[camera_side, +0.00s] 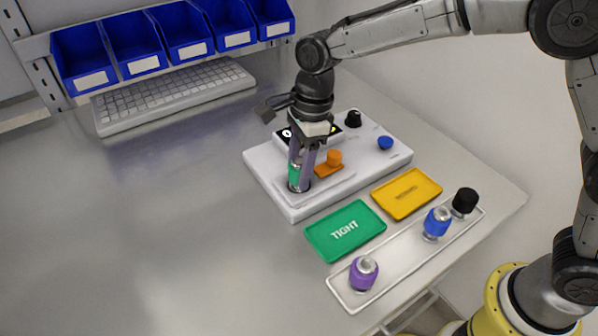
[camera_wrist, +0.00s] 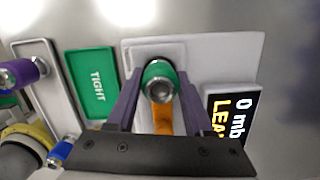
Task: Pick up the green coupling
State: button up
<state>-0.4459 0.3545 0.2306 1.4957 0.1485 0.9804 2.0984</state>
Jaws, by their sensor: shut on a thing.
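The green coupling (camera_side: 293,174) stands upright at the front left part of the white test device (camera_side: 283,204), with a silver ring at its lower end. In the wrist view the green coupling (camera_wrist: 158,72) shows from above with its round metal top, between my two purple fingers. My gripper (camera_side: 301,180) points down over it and is shut on it; in the wrist view the fingertips (camera_wrist: 158,80) lie on either side of it. The coupling's foot is at the device's surface; I cannot tell whether it is still seated there.
An orange lever (camera_side: 331,160) stands close right of the coupling. A display (camera_wrist: 231,118), black knob (camera_side: 353,118) and blue button (camera_side: 385,143) are on the device. Green TIGHT (camera_side: 345,231) and yellow (camera_side: 406,193) pads and a tray (camera_side: 398,262) with purple, blue and black couplings lie in front.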

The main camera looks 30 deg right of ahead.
grip_shut()
jog(key=shift+r, duration=0.15)
